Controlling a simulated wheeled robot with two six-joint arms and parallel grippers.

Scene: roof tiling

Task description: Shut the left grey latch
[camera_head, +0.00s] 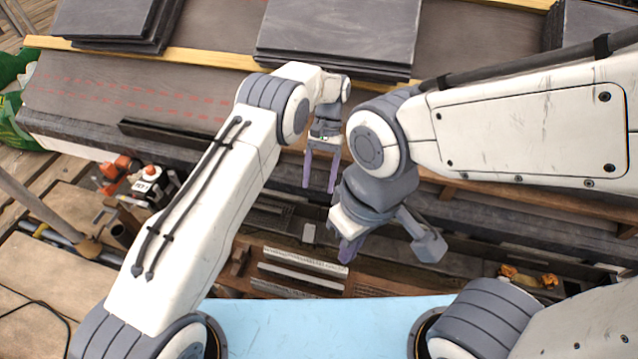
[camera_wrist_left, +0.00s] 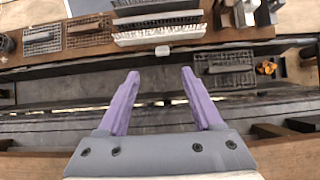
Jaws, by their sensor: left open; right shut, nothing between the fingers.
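My left gripper (camera_head: 318,188) is open and empty, its purple fingers pointing down over the dark gutter strip below the roof edge. In the left wrist view its two fingers (camera_wrist_left: 160,74) stand apart with only dark rails seen between them. A small light grey block (camera_head: 308,233), possibly the latch, sits at the strip's near edge, just beyond the fingertips; it also shows in the left wrist view (camera_wrist_left: 162,50). I cannot tell for sure which part is the left grey latch or how it stands. My right gripper (camera_head: 349,247) is shut and empty, right of and nearer than the left one.
Pale ribbed strips (camera_head: 300,268) lie on the brown bench near the block. A red and white power tool (camera_head: 150,183) stands at the left. Slate stacks (camera_head: 340,36) lie on the roof. A yellow-orange item (camera_head: 527,277) lies right. My right arm hides part of the gutter.

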